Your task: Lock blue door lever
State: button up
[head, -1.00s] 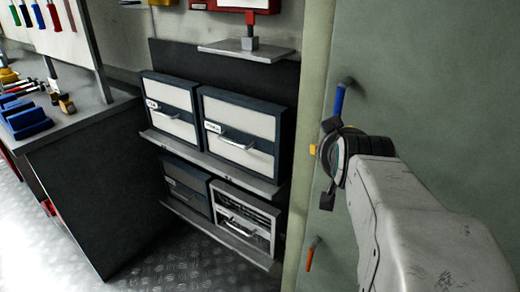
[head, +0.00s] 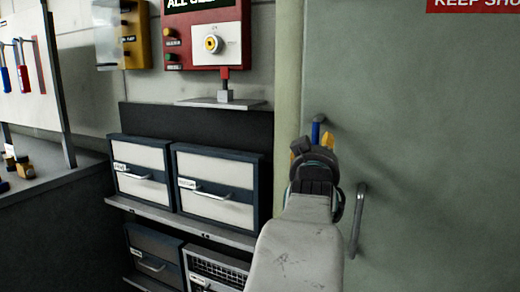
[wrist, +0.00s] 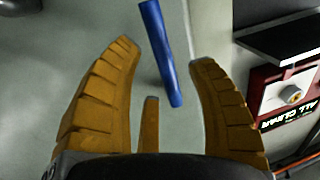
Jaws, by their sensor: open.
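The blue door lever (head: 316,130) is on the left edge of the grey-green door (head: 430,130), on a short pivot, roughly upright in the head view. My gripper (head: 312,147) is just below and in front of it, its yellow fingers partly hidden by my wrist. In the wrist view the blue lever (wrist: 163,60) shows between the two open yellow fingers (wrist: 165,54), slightly tilted, with clear space on both sides. Its lower end reaches down between the fingertips. I cannot tell whether the lever is fully between the fingers in depth; no contact shows.
A grey vertical door handle (head: 358,220) is right of my wrist. A pale door frame post (head: 288,90) stands left of the lever. A small shelf (head: 225,103), a red control panel (head: 207,35) and drawers (head: 215,187) are further left.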

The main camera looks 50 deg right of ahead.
jog(key=shift+x, duration=1.75)
jog(key=shift+o, duration=0.2)
grip_shut()
